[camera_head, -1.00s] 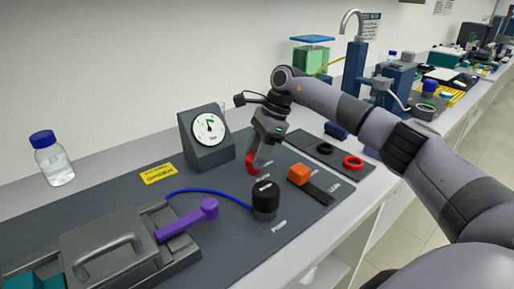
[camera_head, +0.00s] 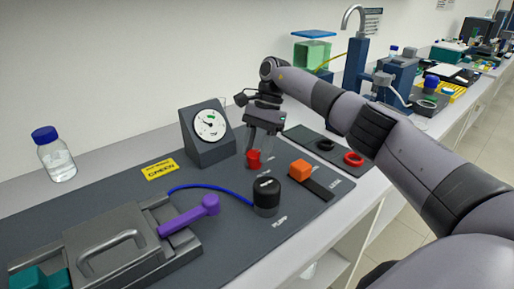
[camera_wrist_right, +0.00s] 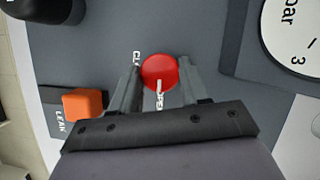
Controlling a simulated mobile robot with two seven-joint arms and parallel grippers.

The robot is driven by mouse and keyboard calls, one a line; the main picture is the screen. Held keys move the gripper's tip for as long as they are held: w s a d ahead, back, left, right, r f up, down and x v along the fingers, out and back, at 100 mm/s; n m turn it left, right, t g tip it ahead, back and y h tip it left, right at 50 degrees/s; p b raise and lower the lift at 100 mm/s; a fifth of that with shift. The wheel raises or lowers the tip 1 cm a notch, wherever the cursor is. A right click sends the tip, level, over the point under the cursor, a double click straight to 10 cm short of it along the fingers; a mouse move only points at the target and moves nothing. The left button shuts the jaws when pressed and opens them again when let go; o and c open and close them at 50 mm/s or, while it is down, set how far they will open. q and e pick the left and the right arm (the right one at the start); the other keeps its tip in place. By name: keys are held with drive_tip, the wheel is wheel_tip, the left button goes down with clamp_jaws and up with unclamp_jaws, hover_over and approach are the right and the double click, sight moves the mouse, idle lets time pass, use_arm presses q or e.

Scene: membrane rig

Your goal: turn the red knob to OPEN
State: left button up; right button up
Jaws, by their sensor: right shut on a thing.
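The red knob (camera_head: 254,159) stands on the dark panel, right of the gauge. My right gripper (camera_head: 260,155) comes down over it from above, with its two fingers on either side. In the right wrist view the round red knob top (camera_wrist_right: 159,70) sits between the fingertips, and the right gripper (camera_wrist_right: 160,77) is shut on it. A white line on the knob points towards the OPEN lettering (camera_wrist_right: 160,101), which is partly covered by the line's end and the gripper. The CLOSED lettering (camera_wrist_right: 136,58) is partly hidden by a finger. My left gripper is not in view.
The gauge (camera_head: 208,135) stands behind and left of the knob. A black pump knob (camera_head: 266,195) and an orange lever block (camera_head: 300,170) are close in front. A purple handle (camera_head: 190,215) is at the left.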

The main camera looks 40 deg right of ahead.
idle(0.3)
drive_tip(key=o, duration=1.1)
drive_tip(key=shift+c, duration=0.2)
drive_tip(key=v, duration=0.7)
drive_tip(key=shift+r, duration=0.15)
